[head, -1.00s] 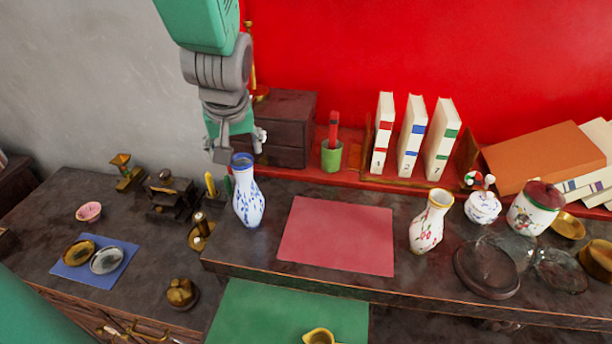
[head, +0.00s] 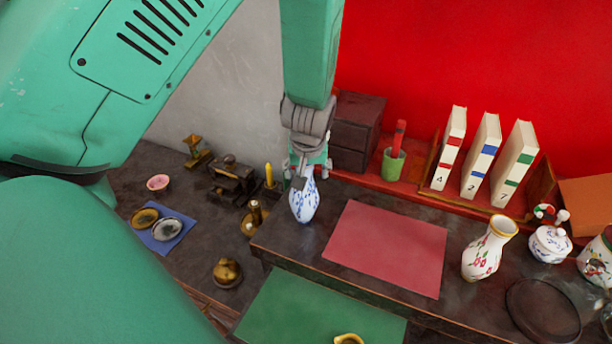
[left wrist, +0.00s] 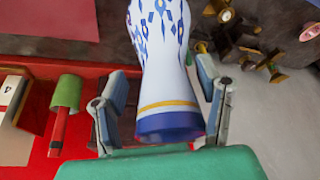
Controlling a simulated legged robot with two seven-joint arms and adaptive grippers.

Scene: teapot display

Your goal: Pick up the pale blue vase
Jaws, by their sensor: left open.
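The pale blue vase, white with blue markings (head: 304,203), stands upright on the dark raised shelf, left of the red mat. My left gripper (head: 306,170) reaches down over its top from above and hides its rim in the head view. In the left wrist view the vase (left wrist: 165,50) lies between the two open fingers of my left gripper (left wrist: 160,88). The fingers flank its neck, with a visible gap on at least the left side. The gold band and dark blue rim point towards the palm. My right gripper is not in view.
The red mat (head: 388,246) is bare. A flowered white vase (head: 486,252) stands to its right. A dark drawer box (head: 355,130) and a green pen cup (head: 392,165) are close behind. Brass pieces (head: 232,180) crowd the lower left desk.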

